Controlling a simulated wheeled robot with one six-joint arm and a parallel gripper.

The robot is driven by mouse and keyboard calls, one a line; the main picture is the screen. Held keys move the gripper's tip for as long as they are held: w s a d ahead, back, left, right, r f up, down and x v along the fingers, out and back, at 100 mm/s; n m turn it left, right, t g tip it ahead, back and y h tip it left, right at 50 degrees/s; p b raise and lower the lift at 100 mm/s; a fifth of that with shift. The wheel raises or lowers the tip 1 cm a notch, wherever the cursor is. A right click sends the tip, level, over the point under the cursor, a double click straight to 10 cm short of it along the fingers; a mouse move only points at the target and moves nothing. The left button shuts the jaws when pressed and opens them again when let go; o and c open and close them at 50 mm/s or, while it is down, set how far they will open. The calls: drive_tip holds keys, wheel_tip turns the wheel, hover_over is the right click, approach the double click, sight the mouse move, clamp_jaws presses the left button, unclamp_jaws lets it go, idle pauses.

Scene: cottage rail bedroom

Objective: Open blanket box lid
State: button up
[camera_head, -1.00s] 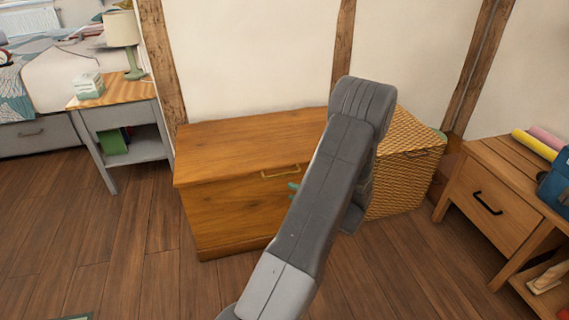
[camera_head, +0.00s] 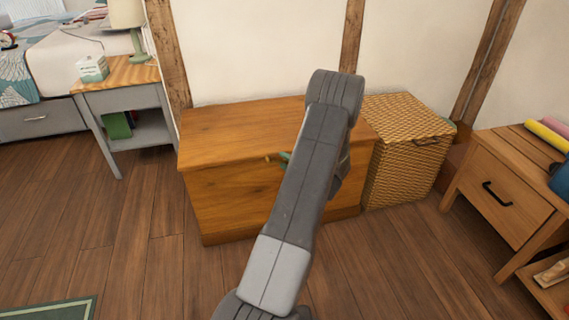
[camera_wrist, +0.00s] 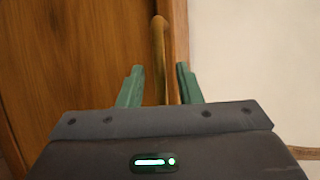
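The wooden blanket box (camera_head: 225,205) stands against the wall with its lid (camera_head: 235,128) shut. Its brass handle (camera_wrist: 159,45) is on the front near the lid's edge; in the head view only a small end of the handle (camera_head: 269,158) shows, the rest behind my arm. My gripper (camera_wrist: 160,75) has two green fingers spread apart, with the handle running between them in the wrist view. I see gaps between the handle and both fingers. In the head view a green finger shows beside my arm at the handle, and my arm hides the box's right part.
A wicker basket (camera_head: 405,150) stands close to the box's right side. A wooden drawer unit (camera_head: 500,205) is at the right, and a grey bedside table (camera_head: 125,95) at the left. The floor before the box is clear, with a rug corner (camera_head: 50,311) at lower left.

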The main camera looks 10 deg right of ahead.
drive_tip(key=shift+w+a, duration=0.2)
drive_tip(key=shift+w, duration=0.1)
clamp_jaws()
